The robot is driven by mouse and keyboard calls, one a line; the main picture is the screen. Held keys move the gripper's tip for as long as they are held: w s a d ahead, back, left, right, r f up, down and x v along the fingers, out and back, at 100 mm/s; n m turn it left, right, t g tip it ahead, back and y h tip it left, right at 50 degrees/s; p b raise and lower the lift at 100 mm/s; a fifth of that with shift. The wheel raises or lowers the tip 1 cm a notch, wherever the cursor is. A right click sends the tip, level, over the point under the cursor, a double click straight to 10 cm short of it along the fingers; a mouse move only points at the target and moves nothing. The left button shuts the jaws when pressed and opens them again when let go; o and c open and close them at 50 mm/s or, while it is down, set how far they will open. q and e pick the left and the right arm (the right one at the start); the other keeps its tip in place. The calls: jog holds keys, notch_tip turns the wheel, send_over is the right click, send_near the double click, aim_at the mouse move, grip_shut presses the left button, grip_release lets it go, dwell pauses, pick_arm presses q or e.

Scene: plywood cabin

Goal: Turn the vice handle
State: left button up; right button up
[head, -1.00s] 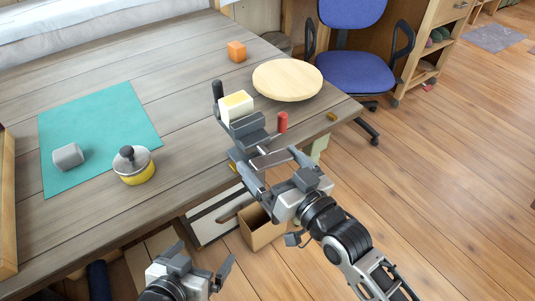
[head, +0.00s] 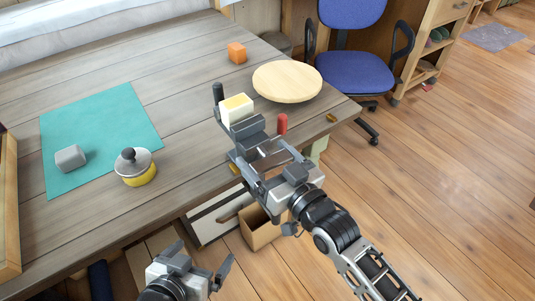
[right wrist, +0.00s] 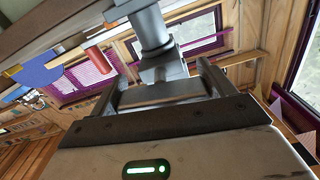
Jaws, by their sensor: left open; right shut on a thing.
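The grey vice (head: 247,128) is at the table's near right edge, with a pale yellow-topped block (head: 236,108) at its jaws. It also shows in the right wrist view (right wrist: 152,28), ahead of the fingers. A red cylinder (head: 282,122) stands beside it and also shows at the left of the right wrist view (right wrist: 99,60). My right gripper (head: 261,150) is at the vice's near side, shut on the vice handle, whose gripped part is mostly hidden between the fingers. My left gripper (head: 205,256) is open and empty, low in front of the table.
A blue chair (head: 355,72) stands beyond the table.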

jog(key=o, duration=0.9)
jog(key=b+v, duration=0.1)
jog(key=v, duration=1.5)
jog(key=s+d+f+m+g+h, duration=0.1)
jog(key=d+f+g+h, duration=0.1)
jog(key=f, duration=0.5)
jog(key=s+d+f+m+g+h, duration=0.1)
jog(key=d+f+m+g+h, duration=0.1)
jog(key=f+h, duration=0.3)
notch_tip(320, 180, down, 2)
jog(key=shift+d+f, duration=0.2)
jog(key=shift+d, duration=0.55)
